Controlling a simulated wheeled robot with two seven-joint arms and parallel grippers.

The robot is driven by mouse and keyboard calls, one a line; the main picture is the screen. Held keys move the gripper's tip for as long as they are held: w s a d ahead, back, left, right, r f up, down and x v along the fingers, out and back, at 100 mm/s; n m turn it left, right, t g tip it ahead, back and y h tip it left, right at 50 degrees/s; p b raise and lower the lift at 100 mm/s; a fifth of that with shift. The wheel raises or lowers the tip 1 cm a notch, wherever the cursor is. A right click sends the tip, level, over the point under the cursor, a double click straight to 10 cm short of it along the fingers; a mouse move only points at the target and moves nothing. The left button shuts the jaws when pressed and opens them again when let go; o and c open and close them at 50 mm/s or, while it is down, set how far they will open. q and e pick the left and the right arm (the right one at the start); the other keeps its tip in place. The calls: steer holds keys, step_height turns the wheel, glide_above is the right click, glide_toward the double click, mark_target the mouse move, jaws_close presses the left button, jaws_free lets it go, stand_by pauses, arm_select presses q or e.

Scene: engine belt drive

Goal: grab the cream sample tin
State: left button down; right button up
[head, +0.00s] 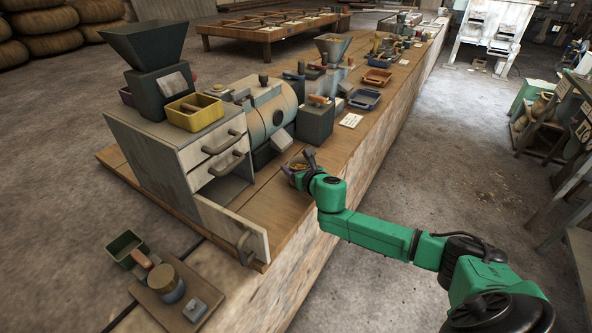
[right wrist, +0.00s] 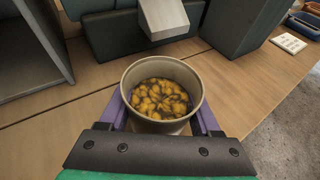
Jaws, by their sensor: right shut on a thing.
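The cream sample tin (right wrist: 187,78) is a round, open-topped tin holding yellow-brown pieces. In the right wrist view it stands upright between the two purple fingers of my right gripper (right wrist: 160,112), which is shut on it. In the head view the right gripper (head: 299,168) is at the bench edge, and only a little of the tin and its contents shows there. I cannot tell whether the tin touches the bench top. My left gripper is not in view.
A cabinet (head: 160,158) with an open lower door (head: 235,232) stands left of the gripper. A drum machine (head: 266,108) and a dark block (head: 315,124) stand close behind. A white card (head: 351,120) and a blue tray (head: 364,99) lie farther along the wooden bench (head: 283,200).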

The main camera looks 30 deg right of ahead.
step_height(320, 180, up, 19)
steer(key=p, duration=0.5)
